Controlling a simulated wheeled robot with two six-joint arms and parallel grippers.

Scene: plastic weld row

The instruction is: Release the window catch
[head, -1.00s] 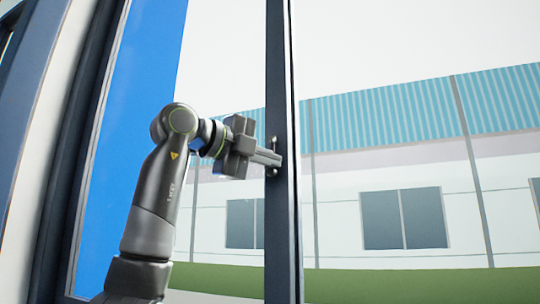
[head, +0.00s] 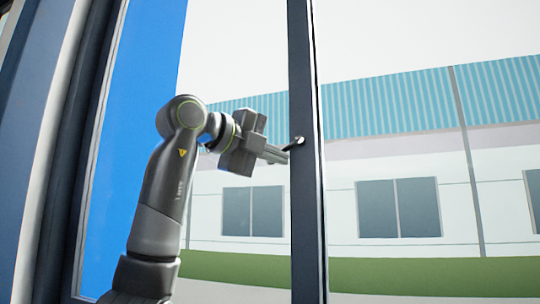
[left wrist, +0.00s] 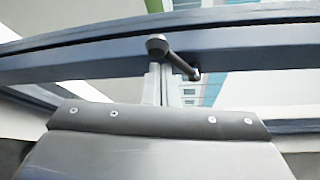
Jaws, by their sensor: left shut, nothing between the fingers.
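The window catch (head: 298,142) is a small dark handle on the dark upright bar of the window frame (head: 305,220). In the left wrist view the catch (left wrist: 178,58) shows a round knob and a lever slanting down to the right against the frame bar. My left gripper (head: 284,157) is at the catch, its fingers pointing right toward the bar. The fingers are together, with nothing between them. In the left wrist view the fingertips (left wrist: 161,82) are just below the knob; I cannot tell whether they touch the lever. My right gripper is not in view.
A tall blue panel (head: 145,130) and a thick dark frame edge (head: 88,160) stand on the left, close to my left arm. Beyond the glass are grass (head: 420,271) and a white building (head: 460,190) with a blue ribbed upper wall.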

